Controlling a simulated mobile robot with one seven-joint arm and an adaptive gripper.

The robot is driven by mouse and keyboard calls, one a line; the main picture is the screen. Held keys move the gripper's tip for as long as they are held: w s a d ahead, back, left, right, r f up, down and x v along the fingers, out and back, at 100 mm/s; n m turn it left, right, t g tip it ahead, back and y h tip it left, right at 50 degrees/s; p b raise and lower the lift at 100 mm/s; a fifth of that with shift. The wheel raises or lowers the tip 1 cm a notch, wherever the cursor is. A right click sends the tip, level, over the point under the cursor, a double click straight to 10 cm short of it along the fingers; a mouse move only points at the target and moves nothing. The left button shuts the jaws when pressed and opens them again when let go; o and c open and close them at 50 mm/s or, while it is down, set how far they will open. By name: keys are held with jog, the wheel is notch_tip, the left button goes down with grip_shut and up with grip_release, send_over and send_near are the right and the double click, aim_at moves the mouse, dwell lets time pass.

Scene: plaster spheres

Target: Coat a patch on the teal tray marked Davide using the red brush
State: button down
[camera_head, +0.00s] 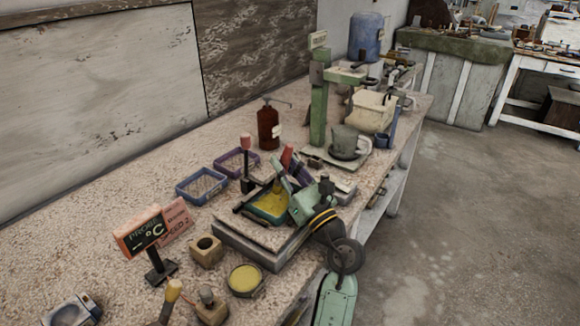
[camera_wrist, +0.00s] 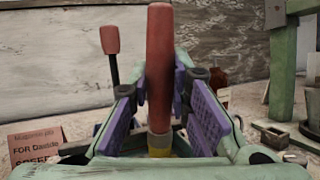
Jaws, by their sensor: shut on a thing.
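My gripper (camera_head: 288,168) is over the tray on the raised slab, shut on the red brush (camera_head: 286,156). In the wrist view the brush's red handle (camera_wrist: 159,60) stands upright between the purple finger pads of the gripper (camera_wrist: 160,105). A pale yellowish collar shows at its lower end; the bristles are hidden. A dark-rimmed, teal-looking tray (camera_head: 244,208) with a yellow area inside lies below the gripper, partly covered by it. I cannot tell whether the brush touches it.
The slab (camera_head: 245,246) lies near the bench's front edge. A blue tray (camera_head: 182,198), a purple tray (camera_head: 221,160) and a red-topped upright tool (camera_head: 246,144) stand behind it. A yellow-filled tin (camera_head: 244,279), a holed block (camera_head: 206,251) and a sign (camera_head: 140,232) are nearer. A green post (camera_head: 318,115) rises behind.

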aim_at(291, 154)
jog(key=shift+w+a+r, duration=0.1)
jog(key=shift+w+a, duration=0.1)
jog(key=shift+a, duration=0.25)
jog(key=shift+s+d+r, duration=0.35)
jog(key=shift+d, duration=0.15)
jog(key=shift+s+d+r, duration=0.3)
jog(key=shift+d, duration=0.15)
jog(key=shift+d+r, duration=0.1)
jog(key=shift+r, duration=1.15)
jog(key=shift+r, duration=2)
